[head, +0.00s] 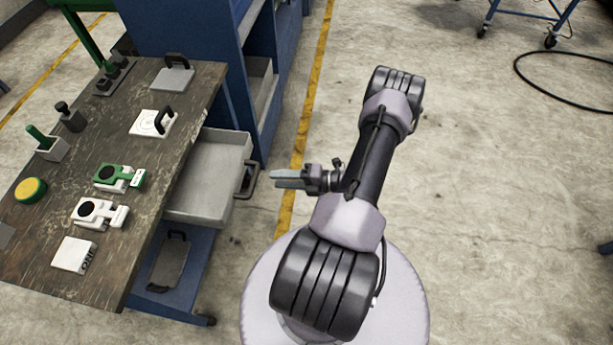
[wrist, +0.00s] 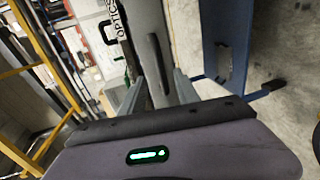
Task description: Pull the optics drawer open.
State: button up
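The grey drawer (head: 208,168) stands pulled out from the right side of the workbench, and its empty inside shows. Its dark handle (head: 250,180) is on the outer front. In the wrist view a grey front with a dark bar (wrist: 155,65), which looks like this handle, lies ahead between my fingers.
The worn workbench (head: 150,215) carries several small devices, a yellow-topped round item (head: 31,189) and handled plates. A blue shelf unit (head: 215,60) stands behind the drawer. A grey handled panel (head: 170,262) is below it.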

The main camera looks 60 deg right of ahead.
jog(key=v, duration=0.8)
jog(key=shift+s+p, duration=0.3)
jog(key=shift+p, duration=0.15)
